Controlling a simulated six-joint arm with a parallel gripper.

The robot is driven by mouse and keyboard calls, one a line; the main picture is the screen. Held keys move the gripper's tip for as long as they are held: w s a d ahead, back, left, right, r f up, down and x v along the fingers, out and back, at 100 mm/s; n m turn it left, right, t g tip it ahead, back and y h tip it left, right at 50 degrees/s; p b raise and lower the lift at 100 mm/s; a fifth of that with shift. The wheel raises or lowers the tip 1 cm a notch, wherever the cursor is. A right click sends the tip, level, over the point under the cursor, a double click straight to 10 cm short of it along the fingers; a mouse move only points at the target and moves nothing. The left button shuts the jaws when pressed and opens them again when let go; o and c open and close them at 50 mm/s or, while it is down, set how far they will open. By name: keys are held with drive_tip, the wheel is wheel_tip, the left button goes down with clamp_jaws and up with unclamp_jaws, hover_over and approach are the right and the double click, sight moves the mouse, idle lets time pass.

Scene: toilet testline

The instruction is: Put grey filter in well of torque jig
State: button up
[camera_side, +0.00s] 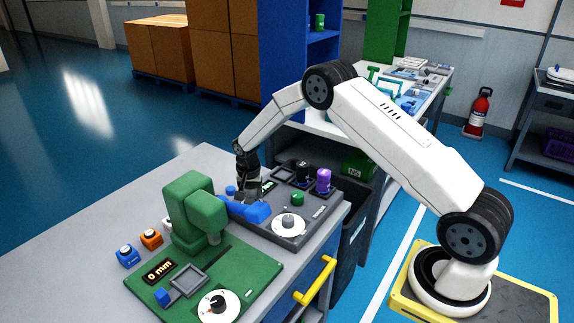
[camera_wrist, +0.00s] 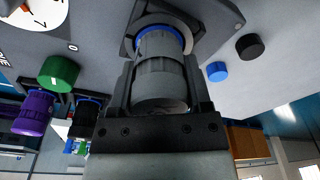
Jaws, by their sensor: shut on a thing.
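My gripper (camera_wrist: 162,82) is shut on the grey filter (camera_wrist: 160,68), a ribbed dark grey cylinder with a blue ring at its far end. In the wrist view the filter's far end meets or overlaps a dark plate (camera_wrist: 128,18); I cannot tell whether it is in a well. In the side view my gripper (camera_side: 246,197) points down over the dark grey torque jig (camera_side: 262,230), just behind a blue block (camera_side: 256,212). The filter is mostly hidden there. The jig carries a white dial (camera_side: 289,225), also partly visible in the wrist view (camera_wrist: 38,14).
A green cap (camera_side: 297,199), a purple filter (camera_side: 323,180) and a dark filter (camera_side: 303,171) stand at the jig's right and back. A green press (camera_side: 188,207) stands close on the left. Blue (camera_wrist: 217,71) and black (camera_wrist: 249,46) caps lie near the filter.

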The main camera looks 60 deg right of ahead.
drive_tip(key=shift+f, duration=0.2)
drive_tip(key=o, duration=1.3)
drive_tip(key=shift+o, duration=0.2)
drive_tip(key=shift+s+a+r, duration=0.1)
drive_tip(key=shift+a+r, duration=0.05)
drive_tip(key=shift+r, duration=1.15)
drive_tip(key=shift+s+a+r, duration=0.1)
drive_tip(key=shift+r, duration=1.15)
drive_tip(key=shift+s+a+r, duration=0.1)
drive_tip(key=shift+a+r, duration=0.05)
drive_tip(key=shift+r, duration=1.15)
